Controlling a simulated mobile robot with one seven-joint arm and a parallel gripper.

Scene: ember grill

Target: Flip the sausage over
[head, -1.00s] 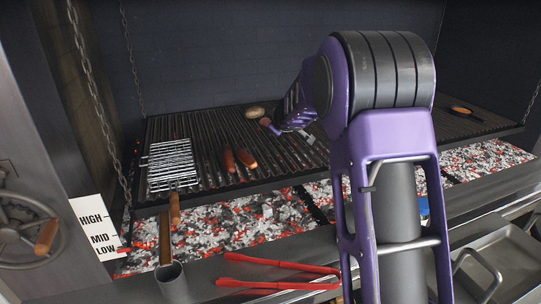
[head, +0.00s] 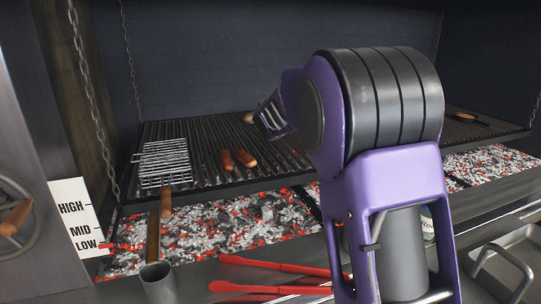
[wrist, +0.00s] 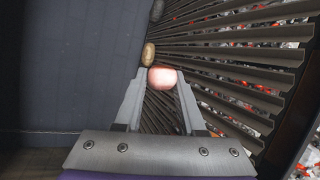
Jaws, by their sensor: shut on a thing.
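In the wrist view my gripper (wrist: 162,73) is shut on a pale pink, rounded thing (wrist: 162,78), which looks like a sausage seen nearly end-on. It sits between the fingertips over the grate bars; I cannot tell whether it touches them.
A golden-brown oval item (wrist: 149,54), perhaps a potato, lies just beyond the held sausage. A wire grilling basket (head: 164,164) is on the grate's left. Red-handled tongs (head: 265,262) lie in front of the ember bed (head: 225,227). A dark wall (wrist: 70,70) borders the grate.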

